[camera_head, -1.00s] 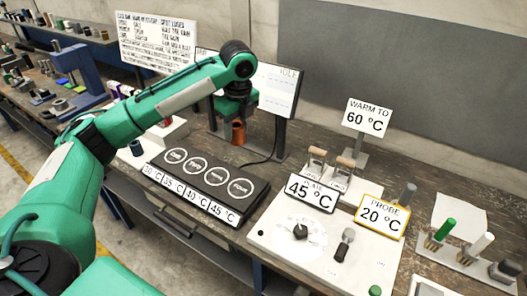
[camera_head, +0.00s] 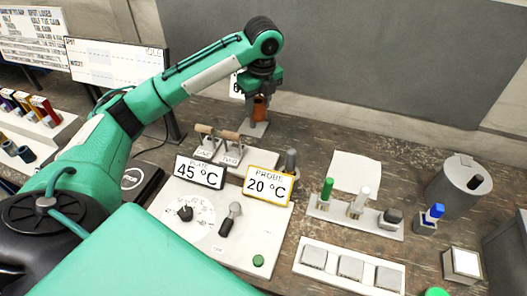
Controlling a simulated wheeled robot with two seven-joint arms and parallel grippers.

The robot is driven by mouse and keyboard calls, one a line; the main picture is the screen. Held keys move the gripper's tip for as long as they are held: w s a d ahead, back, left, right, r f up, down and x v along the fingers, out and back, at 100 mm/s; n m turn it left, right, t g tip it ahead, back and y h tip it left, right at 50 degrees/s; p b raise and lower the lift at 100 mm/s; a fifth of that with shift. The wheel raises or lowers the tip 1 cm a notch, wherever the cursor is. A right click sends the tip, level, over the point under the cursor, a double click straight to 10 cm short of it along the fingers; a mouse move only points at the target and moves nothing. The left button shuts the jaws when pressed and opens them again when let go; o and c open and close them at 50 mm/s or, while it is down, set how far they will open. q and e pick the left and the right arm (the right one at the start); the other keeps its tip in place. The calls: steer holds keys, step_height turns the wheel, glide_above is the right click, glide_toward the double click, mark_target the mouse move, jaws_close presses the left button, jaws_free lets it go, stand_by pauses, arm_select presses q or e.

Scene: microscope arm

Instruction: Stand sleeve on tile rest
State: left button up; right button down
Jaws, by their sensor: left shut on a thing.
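My left gripper (camera_head: 260,92) is shut on a copper-coloured sleeve (camera_head: 260,108), held upright below the wrist. The gripper partly hides the sleeve's top. A white tray with several grey square tiles (camera_head: 350,267) lies at the front right, well apart from the sleeve. A small block with a pale square top (camera_head: 463,262) stands to its right. I cannot tell for certain which of these is the tile rest. My right gripper is not in view.
A rack with green, white and grey pegs (camera_head: 355,217) stands behind the tray. A grey canister (camera_head: 460,185) stands at the right.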

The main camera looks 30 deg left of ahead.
arm_select(q)
steer(key=shift+d+f, duration=0.15)
steer(key=shift+f, duration=0.2)
step_height(320, 180, down, 15)
steer(key=p, duration=0.3)
steer(key=shift+p, duration=0.4)
step_height(320, 180, down, 4)
steer(key=shift+f+p, duration=0.1)
steer(key=shift+p, duration=0.4)
steer(key=o, duration=1.2)
steer(key=shift+f, duration=0.1)
steer(key=shift+s, duration=0.1)
